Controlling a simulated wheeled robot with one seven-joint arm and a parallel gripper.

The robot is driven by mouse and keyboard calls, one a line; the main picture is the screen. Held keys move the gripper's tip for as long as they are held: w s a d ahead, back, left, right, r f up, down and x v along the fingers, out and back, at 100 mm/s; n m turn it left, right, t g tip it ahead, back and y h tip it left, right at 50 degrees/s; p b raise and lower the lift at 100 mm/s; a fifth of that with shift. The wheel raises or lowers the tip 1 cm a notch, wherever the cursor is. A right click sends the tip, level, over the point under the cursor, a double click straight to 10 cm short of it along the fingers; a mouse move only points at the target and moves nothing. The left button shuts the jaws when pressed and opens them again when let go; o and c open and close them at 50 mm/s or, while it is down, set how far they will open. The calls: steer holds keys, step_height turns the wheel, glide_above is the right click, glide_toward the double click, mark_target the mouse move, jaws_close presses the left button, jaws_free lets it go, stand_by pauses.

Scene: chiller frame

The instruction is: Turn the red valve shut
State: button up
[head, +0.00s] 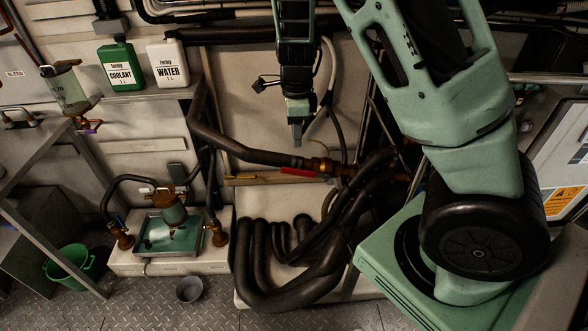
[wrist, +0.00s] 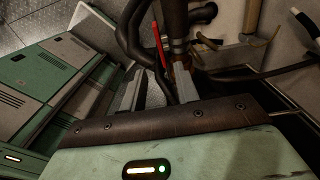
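The red valve handle (head: 297,172) is a narrow lever beside a brass fitting (head: 322,165) on a dark hose. In the head view it points left from the fitting, just below the hose and nearly along it. The handle also shows in the wrist view (wrist: 158,45), beyond the fingertips. My gripper (head: 297,138) points down above the handle and hose, apart from them in the picture. In the wrist view my gripper (wrist: 158,80) has its two fingers spread, with nothing held between them. The handle's joint with the valve is hard to make out.
Thick black hoses (head: 290,285) loop below the valve. A shelf holds a green coolant can (head: 121,66) and a white water can (head: 168,64). A pump in a tray (head: 168,235) stands at lower left, near a small cup (head: 189,290) and a green bucket (head: 69,266).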

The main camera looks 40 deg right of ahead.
mark_target(296, 169)
step_height(296, 169, down, 13)
steer(key=shift+r+b, duration=0.1)
steer(key=shift+b, duration=0.35)
jaws_close()
